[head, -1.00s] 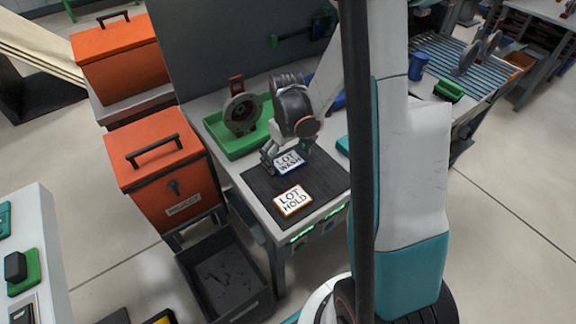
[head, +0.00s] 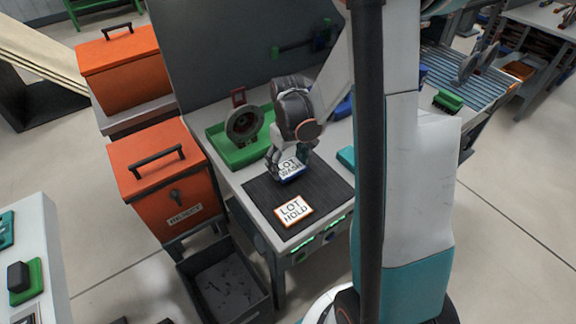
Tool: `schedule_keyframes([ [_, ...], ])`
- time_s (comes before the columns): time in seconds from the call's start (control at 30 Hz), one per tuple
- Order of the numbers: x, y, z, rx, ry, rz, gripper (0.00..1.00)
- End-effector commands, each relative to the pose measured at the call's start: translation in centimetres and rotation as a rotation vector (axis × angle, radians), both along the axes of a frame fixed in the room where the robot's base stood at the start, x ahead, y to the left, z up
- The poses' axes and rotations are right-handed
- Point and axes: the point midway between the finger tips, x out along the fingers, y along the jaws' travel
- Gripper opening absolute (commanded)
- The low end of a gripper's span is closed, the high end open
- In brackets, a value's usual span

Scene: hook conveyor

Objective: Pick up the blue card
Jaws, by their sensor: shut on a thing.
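The blue card (head: 290,171), a white plate with a blue border reading "LOT WASH", is at the back of the dark mat (head: 322,186) on the workbench. My gripper (head: 289,160) is shut on it, with fingers at its far left and right sides. The card looks slightly tilted; I cannot tell how far it is off the mat. An orange-bordered card reading "LOT HOLD" (head: 293,211) lies flat on the front of the mat, apart from my gripper.
A green tray (head: 236,158) with a round metal part (head: 243,124) stands just left of my gripper. A teal object (head: 346,157) lies to the right. An orange "REJECT" box (head: 160,190) and a dark open bin (head: 222,280) stand left of the bench.

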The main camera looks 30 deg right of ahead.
Motion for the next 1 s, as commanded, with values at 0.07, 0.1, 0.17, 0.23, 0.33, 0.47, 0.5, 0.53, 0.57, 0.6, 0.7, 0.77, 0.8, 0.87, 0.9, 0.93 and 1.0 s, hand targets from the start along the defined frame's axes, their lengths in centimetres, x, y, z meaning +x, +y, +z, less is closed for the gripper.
schedule_keyframes([
  [0.07, -0.1, 0.0, 2.0, 0.000, 0.000, 0.000, 0.58],
  [0.1, 0.0, 0.0, 3.0, 0.000, 0.000, 0.000, 0.58],
  [0.17, -0.1, 0.0, 4.6, 0.000, 0.000, 0.000, 0.58],
  [0.23, -0.1, 0.0, 6.7, 0.000, 0.000, 0.000, 0.58],
  [0.33, -0.1, 0.0, 9.5, 0.000, 0.000, 0.000, 0.58],
  [0.47, -0.1, 0.0, 12.7, 0.000, 0.000, 0.000, 0.58],
  [0.5, 0.0, 0.0, 13.6, 0.000, 0.000, 0.000, 0.58],
  [0.53, 0.0, 0.0, 14.1, 0.000, 0.000, 0.000, 0.58],
  [0.57, 0.0, 0.0, 14.7, 0.000, 0.000, 0.000, 0.58],
  [0.6, -0.1, 0.0, 15.3, 0.000, 0.000, 0.000, 0.58],
  [0.7, 0.0, 0.0, 16.5, 0.000, 0.000, 0.000, 0.58],
  [0.77, 0.0, 0.0, 17.0, 0.000, 0.000, 0.000, 0.58],
  [0.8, 0.0, 0.0, 17.2, 0.000, 0.000, 0.000, 0.58],
  [0.87, 0.0, 0.0, 17.6, 0.000, 0.000, 0.000, 0.58],
  [0.9, 0.0, 0.0, 17.8, 0.000, 0.000, 0.000, 0.58],
  [0.93, 0.0, 0.0, 17.9, 0.000, 0.000, 0.000, 0.58],
  [1.0, 0.0, 0.0, 18.2, 0.000, 0.000, 0.000, 0.58],
])
